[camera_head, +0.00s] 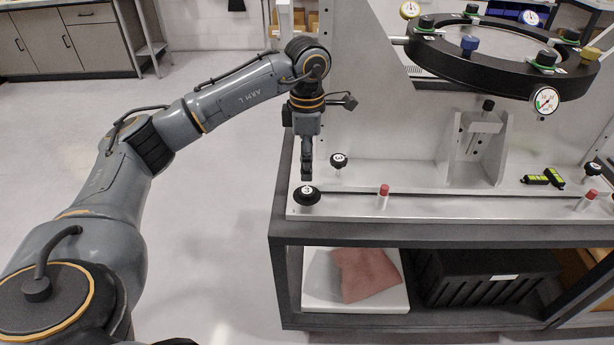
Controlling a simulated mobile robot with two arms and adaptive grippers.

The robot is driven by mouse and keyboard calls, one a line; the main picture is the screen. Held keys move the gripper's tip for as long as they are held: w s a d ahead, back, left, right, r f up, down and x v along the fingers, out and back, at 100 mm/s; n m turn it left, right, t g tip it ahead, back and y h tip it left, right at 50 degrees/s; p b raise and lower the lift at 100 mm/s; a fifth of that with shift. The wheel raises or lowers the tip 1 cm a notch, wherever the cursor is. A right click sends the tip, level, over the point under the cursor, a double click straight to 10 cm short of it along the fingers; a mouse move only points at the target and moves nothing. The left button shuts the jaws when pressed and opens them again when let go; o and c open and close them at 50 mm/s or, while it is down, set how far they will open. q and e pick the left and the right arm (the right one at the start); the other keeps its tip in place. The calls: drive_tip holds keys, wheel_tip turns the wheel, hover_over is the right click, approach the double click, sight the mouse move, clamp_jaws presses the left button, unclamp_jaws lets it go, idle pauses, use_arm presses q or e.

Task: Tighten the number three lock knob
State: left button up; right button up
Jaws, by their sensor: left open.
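Two black lock knobs with white number discs sit at the left end of the light grey fixture base. The front black knob (307,196) is at the near left corner, and the rear black knob (338,161) stands on a thin stem behind it to the right. A third black knob (592,169) is at the far right. The disc numbers are too small to read surely. My left gripper (307,176) points down, open and seen nearly edge-on, just above and behind the front knob. Whether it touches the knob cannot be told. My right gripper is out of view.
A black ring (510,62) with dial gauges and coloured knobs overhangs the base. Two red-capped pins (383,197) (587,201) stand along the front edge. A grey bracket (480,140) and a green-marked level (543,179) are on the base. The shelf below holds a pink cloth (367,275) and black crate (485,275).

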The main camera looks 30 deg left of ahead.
use_arm(q)
drive_tip(key=shift+r, duration=2.2)
drive_tip(key=shift+d+f, duration=0.1)
